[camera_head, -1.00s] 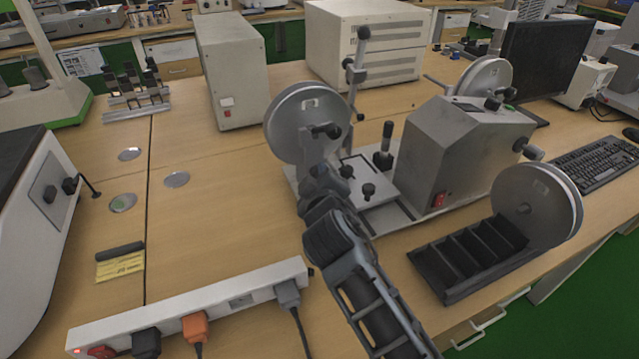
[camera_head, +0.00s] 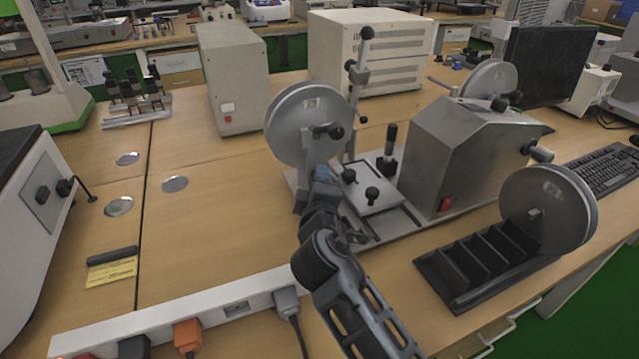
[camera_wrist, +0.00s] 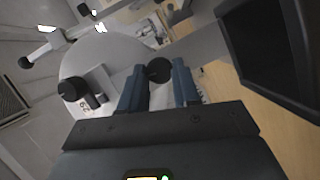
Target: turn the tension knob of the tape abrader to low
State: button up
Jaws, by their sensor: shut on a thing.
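The tape abrader (camera_head: 455,150) is a grey metal machine on the wooden bench, with a large grey reel (camera_head: 290,118) at its left. My gripper (camera_head: 323,178) is in front of the machine's left end, below that reel. In the wrist view my gripper (camera_wrist: 159,82) has its blue fingers on either side of a round black knob (camera_wrist: 159,70), shut on it. Another black knob (camera_wrist: 73,89) is on the reel, left of the fingers. In the head view the held knob is hidden behind the fingers. I cannot read any low mark or the knob's setting.
Black knobs (camera_head: 371,194) stand on the small plate right of my gripper. A black slotted rack (camera_head: 470,262) stands front right. A white power strip (camera_head: 235,308) with plugs lies front left. The bench left of the machine is mostly clear.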

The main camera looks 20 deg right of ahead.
jog(key=shift+f, duration=0.1)
jog(key=o, duration=1.1)
jog(key=shift+c, duration=0.2)
jog(key=v, duration=0.8)
jog(key=shift+d, duration=0.1)
jog(key=shift+w, duration=0.1)
